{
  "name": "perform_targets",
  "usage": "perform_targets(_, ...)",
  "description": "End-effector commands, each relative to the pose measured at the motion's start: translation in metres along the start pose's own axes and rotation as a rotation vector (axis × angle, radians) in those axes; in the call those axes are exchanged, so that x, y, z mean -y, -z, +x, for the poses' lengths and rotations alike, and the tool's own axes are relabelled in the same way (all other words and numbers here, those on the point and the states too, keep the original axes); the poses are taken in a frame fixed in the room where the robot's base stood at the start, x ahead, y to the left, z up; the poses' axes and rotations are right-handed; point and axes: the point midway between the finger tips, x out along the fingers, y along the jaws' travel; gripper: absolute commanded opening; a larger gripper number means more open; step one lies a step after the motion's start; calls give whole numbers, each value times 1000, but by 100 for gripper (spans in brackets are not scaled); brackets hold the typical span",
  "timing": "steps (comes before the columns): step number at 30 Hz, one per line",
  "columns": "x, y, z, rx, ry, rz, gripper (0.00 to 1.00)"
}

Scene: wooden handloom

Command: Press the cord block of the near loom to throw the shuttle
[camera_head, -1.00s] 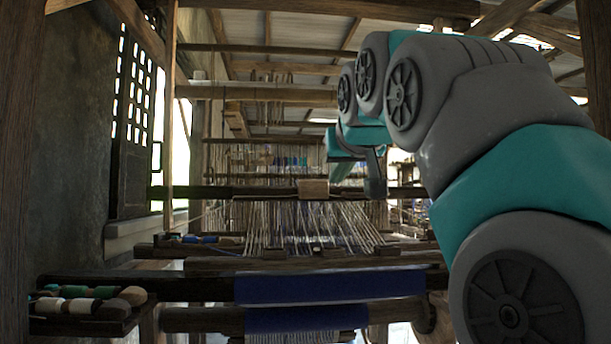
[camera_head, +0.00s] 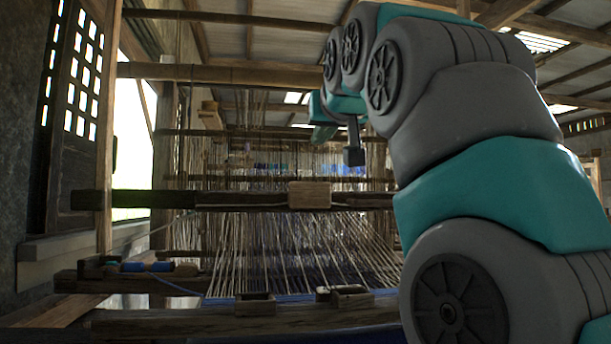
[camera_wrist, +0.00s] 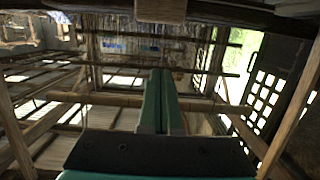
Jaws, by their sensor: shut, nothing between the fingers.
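The cord block (camera_head: 309,195) is a pale wooden block on the dark crossbar of the near loom, in the middle of the head view. It also shows at the top edge of the wrist view (camera_wrist: 160,10), partly cut off. My gripper (camera_wrist: 161,72) has its two teal fingers together and empty in the wrist view. In the head view my gripper (camera_head: 319,138) is small and partly hidden behind my arm, above the cord block and apart from it. I cannot make out the shuttle.
The loom's crossbar (camera_head: 245,199) runs across the view, with pale warp threads (camera_head: 290,240) below it. A front beam (camera_head: 220,318) carries small wooden blocks. Blue spools (camera_head: 145,267) lie at the left. A lattice window (camera_head: 85,70) stands at far left.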

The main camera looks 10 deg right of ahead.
Motion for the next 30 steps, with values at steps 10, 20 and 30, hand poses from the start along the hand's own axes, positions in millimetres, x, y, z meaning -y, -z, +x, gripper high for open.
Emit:
perform_targets(10, 0, 0, 1, 0, 0, 0, 0)
perform_targets(20, 1, 1, 24, -1, 1, 0, 0)
perform_targets(30, 0, 2, 70, -1, 1, 0, 0)
